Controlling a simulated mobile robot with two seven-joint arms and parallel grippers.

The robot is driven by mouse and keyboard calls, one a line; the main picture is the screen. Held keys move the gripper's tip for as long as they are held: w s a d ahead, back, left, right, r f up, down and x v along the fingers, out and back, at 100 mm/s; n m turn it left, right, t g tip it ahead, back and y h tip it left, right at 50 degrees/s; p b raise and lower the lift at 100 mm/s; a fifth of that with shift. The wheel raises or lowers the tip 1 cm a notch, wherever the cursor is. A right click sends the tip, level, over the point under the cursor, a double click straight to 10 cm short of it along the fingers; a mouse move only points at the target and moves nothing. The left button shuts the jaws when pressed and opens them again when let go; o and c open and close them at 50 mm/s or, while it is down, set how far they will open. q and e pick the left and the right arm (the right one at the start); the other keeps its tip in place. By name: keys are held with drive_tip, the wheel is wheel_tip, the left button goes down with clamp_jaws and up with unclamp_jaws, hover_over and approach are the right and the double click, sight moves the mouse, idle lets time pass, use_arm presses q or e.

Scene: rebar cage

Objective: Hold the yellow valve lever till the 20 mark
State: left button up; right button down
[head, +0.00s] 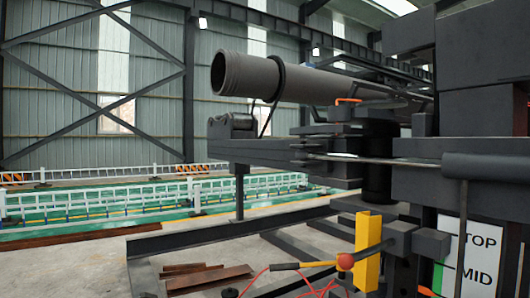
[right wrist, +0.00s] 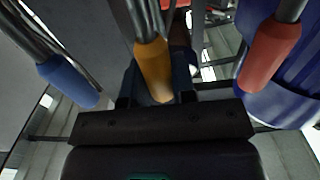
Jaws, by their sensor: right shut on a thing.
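In the right wrist view, the yellow valve lever (right wrist: 153,65) has an orange-yellow grip and stands between a blue lever (right wrist: 70,80) and a red lever (right wrist: 268,55). My right gripper (right wrist: 156,88) is shut on the yellow lever's grip, with a dark finger on either side of it. In the head view, a white marker board (head: 480,258) reads "TOP" and "MID", with a green strip at its left. I can make out no 20 mark. Neither the levers nor my right gripper can be made out in the head view. My left gripper is not in view.
Dark machinery (head: 480,110) fills the right of the head view. A yellow bracket (head: 367,250) stands below, near a red ball (head: 345,261). White railings (head: 130,200) and open floor lie at the left.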

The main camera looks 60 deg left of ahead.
drive_tip(key=shift+s+f, duration=0.15)
drive_tip(key=shift+f, duration=0.05)
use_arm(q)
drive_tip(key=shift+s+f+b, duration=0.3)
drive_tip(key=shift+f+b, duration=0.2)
use_arm(e)
drive_tip(key=shift+s, duration=0.1)
use_arm(q)
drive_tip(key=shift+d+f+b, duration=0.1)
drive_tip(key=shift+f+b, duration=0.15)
drive_tip(key=shift+b, duration=0.3)
use_arm(e)
drive_tip(key=shift+s+t, duration=0.2)
drive_tip(key=shift+t, duration=0.2)
drive_tip(key=shift+r, duration=0.15)
